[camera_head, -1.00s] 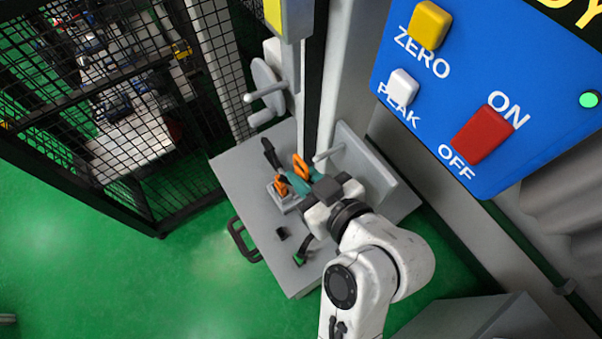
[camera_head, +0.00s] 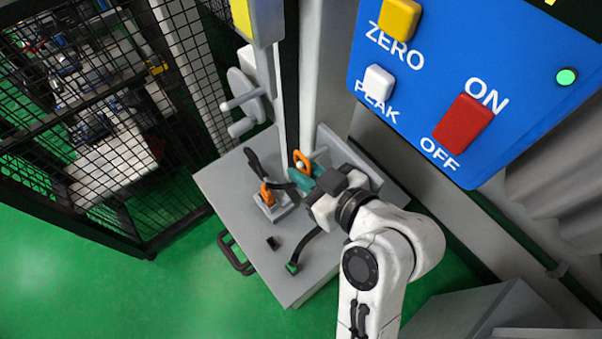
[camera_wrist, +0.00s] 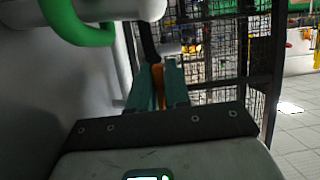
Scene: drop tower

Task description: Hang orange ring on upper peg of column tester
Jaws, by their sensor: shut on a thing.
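My gripper (camera_head: 300,178), with teal fingers, is shut on the orange ring (camera_head: 304,158) beside the grey column (camera_head: 325,75). The ring stands up past the fingertips. In the wrist view the orange ring (camera_wrist: 158,86) shows edge-on between the teal fingers (camera_wrist: 158,95). A pale round peg tip (camera_head: 299,165) shows within the ring's outline in the head view; I cannot tell whether the ring is around it. Two grey pegs (camera_head: 240,101) stick out at the column's left. In the wrist view a green ring (camera_wrist: 85,35) hangs by a white peg (camera_wrist: 115,9).
A grey table (camera_head: 235,190) lies below, with a small block bearing an orange part (camera_head: 267,195) and a black curved piece with a green end (camera_head: 293,267). A blue control panel (camera_head: 440,100) is at upper right. A black mesh fence (camera_head: 90,110) stands left.

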